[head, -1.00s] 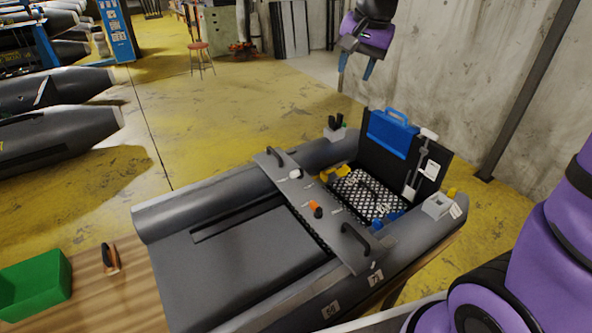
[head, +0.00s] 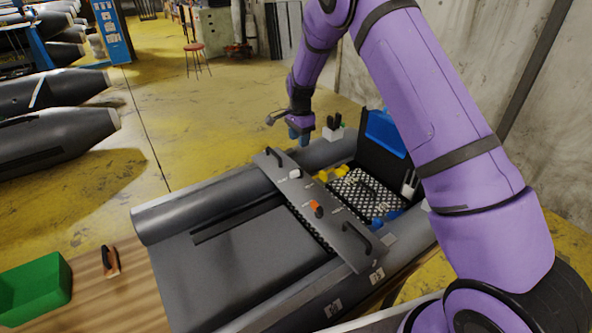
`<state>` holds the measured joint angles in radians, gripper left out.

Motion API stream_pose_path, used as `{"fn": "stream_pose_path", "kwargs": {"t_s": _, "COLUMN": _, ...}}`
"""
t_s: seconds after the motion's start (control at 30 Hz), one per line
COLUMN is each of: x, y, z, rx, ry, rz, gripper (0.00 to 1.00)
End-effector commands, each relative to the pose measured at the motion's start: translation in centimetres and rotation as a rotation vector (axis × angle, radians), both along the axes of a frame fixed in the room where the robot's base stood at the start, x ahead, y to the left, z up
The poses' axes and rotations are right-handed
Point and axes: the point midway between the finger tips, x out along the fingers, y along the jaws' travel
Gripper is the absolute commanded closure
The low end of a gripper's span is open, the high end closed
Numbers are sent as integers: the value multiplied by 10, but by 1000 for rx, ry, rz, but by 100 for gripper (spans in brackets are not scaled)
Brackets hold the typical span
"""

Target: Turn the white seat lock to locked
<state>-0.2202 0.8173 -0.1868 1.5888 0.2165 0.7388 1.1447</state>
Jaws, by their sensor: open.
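The white seat lock (head: 294,174) is a small knob on the grey seat board (head: 335,228) that lies across the inflatable boat (head: 250,250). An orange lock (head: 315,206) sits farther along the same board. Small labels lie beside the knobs, too small to read. My gripper (head: 299,136) has blue fingers, points down and is empty. It appears above and beyond the white lock, near the boat's far tube, and does not touch the lock. The gap between the fingers is hard to see at this angle.
Black handles stand at both ends of the board (head: 275,157). Behind it are a perforated mat (head: 365,195), yellow and blue pieces, and a blue case (head: 386,132) on the transom. A green bin (head: 35,290) and a wooden-handled tool (head: 110,262) lie at lower left.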

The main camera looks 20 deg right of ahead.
Motion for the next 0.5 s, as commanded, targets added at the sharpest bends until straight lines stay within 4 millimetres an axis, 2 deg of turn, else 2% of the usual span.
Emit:
{"fn": "stream_pose_path", "kwargs": {"t_s": 0.03, "x": 3, "y": 2, "z": -13, "rx": -4, "ry": 7, "rz": -12, "gripper": 55}}
{"fn": "stream_pose_path", "kwargs": {"t_s": 0.1, "x": 6, "y": 3, "z": -24, "rx": -8, "ry": 13, "rz": -30, "gripper": 55}}
{"fn": "stream_pose_path", "kwargs": {"t_s": 0.37, "x": 8, "y": 4, "z": -45, "rx": -11, "ry": 17, "rz": -47, "gripper": 55}}
{"fn": "stream_pose_path", "kwargs": {"t_s": 0.5, "x": 8, "y": 3, "z": -66, "rx": -11, "ry": 18, "rz": -47, "gripper": 55}}
